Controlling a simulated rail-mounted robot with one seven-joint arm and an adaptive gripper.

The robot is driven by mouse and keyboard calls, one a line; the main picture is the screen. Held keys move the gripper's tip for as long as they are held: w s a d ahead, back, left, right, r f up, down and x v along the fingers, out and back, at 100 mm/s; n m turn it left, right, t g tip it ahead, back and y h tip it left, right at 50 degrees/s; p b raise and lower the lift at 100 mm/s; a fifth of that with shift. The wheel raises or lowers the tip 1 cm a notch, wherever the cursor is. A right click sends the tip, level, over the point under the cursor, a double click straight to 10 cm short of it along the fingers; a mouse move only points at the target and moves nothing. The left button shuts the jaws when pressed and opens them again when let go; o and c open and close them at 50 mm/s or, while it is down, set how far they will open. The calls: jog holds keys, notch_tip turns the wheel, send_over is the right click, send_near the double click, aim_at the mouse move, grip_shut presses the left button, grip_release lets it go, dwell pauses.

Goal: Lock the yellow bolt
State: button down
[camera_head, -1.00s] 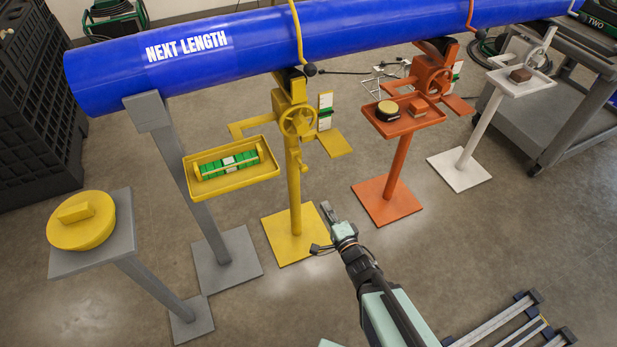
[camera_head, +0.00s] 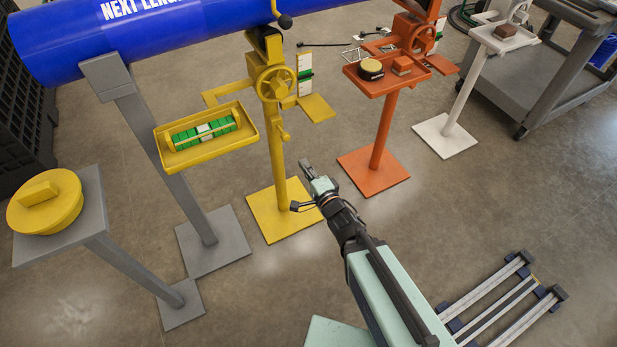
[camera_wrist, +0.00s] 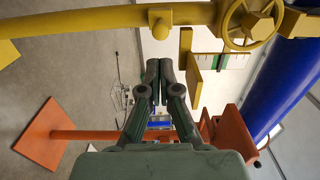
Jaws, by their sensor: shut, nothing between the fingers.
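The yellow stand (camera_head: 281,165) has a handwheel (camera_head: 277,83) near its top. A small yellow bolt-like piece (camera_head: 283,134) sticks out of the post below the wheel; I take this to be the yellow bolt. In the wrist view its rounded end (camera_wrist: 160,29) lies on the post, just beyond my fingertips. My gripper (camera_wrist: 160,66) is shut and empty, its fingers together and pointing at the post. It appears apart from the bolt. In the head view my gripper (camera_head: 305,165) is right of the post and lower than the bolt.
A yellow tray (camera_head: 205,139) with a green-and-white piece is left of the wheel. A flat yellow plate (camera_head: 316,108) juts out to the right. The orange stand (camera_head: 384,130) stands further right. The blue pipe (camera_head: 190,25) runs above. Floor right of my arm is clear up to grey rails (camera_head: 500,300).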

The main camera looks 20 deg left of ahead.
aim_at(287, 139)
jog(key=b+x, duration=0.2)
jog(key=x, duration=0.7)
jog(key=shift+w+a, duration=0.25)
jog(key=p+x, duration=0.2)
jog(key=x, duration=0.1)
jog(key=shift+w+r, duration=0.1)
jog(key=shift+w, duration=0.05)
